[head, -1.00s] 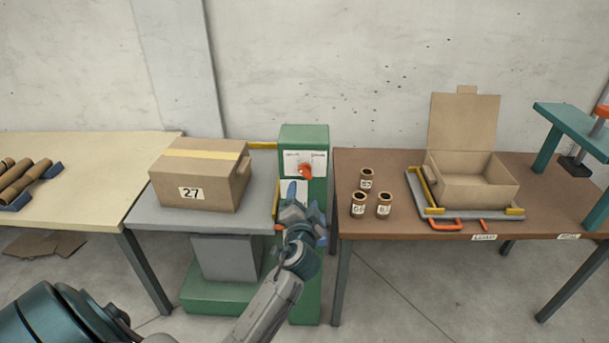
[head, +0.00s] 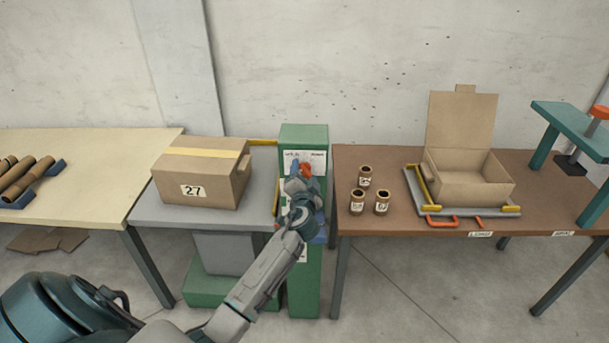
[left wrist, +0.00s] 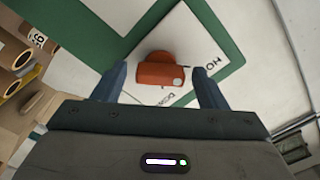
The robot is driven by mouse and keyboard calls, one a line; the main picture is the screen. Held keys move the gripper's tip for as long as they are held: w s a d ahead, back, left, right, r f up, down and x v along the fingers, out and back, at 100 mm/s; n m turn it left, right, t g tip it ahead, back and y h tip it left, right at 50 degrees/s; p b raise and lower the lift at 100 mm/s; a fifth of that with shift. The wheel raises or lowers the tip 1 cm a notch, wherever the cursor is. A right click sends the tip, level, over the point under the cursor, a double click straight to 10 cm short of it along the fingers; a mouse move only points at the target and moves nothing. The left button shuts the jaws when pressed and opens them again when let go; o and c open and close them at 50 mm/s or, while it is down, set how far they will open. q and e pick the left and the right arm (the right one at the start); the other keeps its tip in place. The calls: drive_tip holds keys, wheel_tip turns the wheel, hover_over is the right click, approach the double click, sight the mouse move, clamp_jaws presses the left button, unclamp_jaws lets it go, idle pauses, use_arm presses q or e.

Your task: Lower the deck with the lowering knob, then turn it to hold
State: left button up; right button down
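The orange lowering knob (head: 305,169) is on a white label plate (head: 318,158) on the green column (head: 303,134). The knob also shows in the left wrist view (left wrist: 160,74). My left gripper (head: 297,168) is in front of it and partly covers it in the head view. In the left wrist view the two blue fingers (left wrist: 160,82) are apart, one on each side of the knob, with gaps and nothing held. The grey deck (head: 160,212) left of the column carries a closed box (head: 200,175) marked 27. My right gripper is not in view.
Right of the column, a brown table (head: 390,222) holds several labelled tubes (head: 358,200), an open box (head: 470,185) on a tray (head: 512,211) and a teal press (head: 572,115). A pale table (head: 90,165) with brown rolls (head: 25,178) is at the left.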

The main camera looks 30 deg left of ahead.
use_arm(q)
drive_tip(key=c, duration=0.8)
drive_tip(key=shift+c, duration=0.2)
